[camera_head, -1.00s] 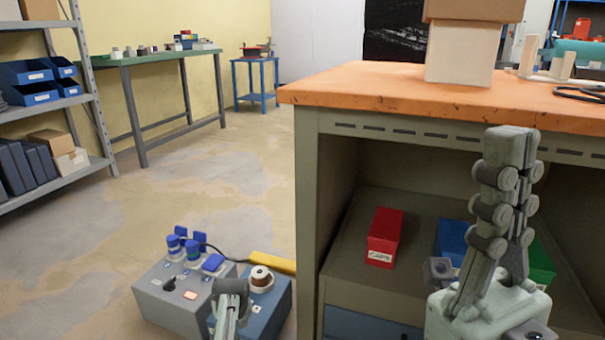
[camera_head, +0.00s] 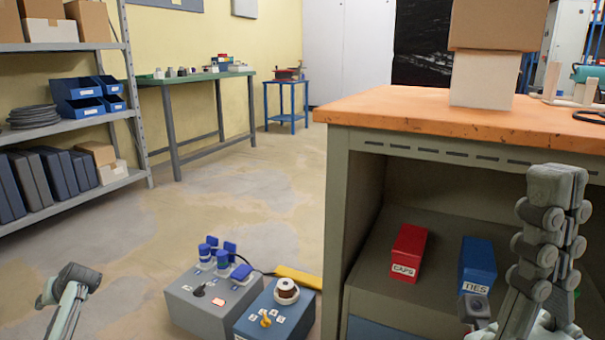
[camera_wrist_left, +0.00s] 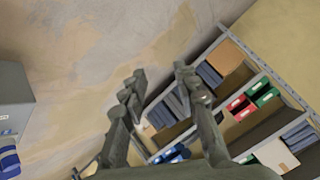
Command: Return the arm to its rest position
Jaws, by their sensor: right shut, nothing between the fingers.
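My right gripper (camera_head: 558,180) stands upright at the right of the head view, its fingers together with nothing between them. It is in front of the workbench (camera_head: 400,110) and hides part of its shelf. My left gripper (camera_head: 78,275) shows at the lower left of the head view, over the floor and left of the socket boxes. In the left wrist view its two fingers (camera_wrist_left: 160,75) are apart with nothing between them.
A grey socket box (camera_head: 190,310) with blue plugs and a blue box (camera_head: 260,325) stand on the floor beside the workbench. Red (camera_head: 408,252) and blue (camera_head: 478,262) bins sit on its shelf. A storage rack (camera_head: 135,90) is at left. Open floor lies between.

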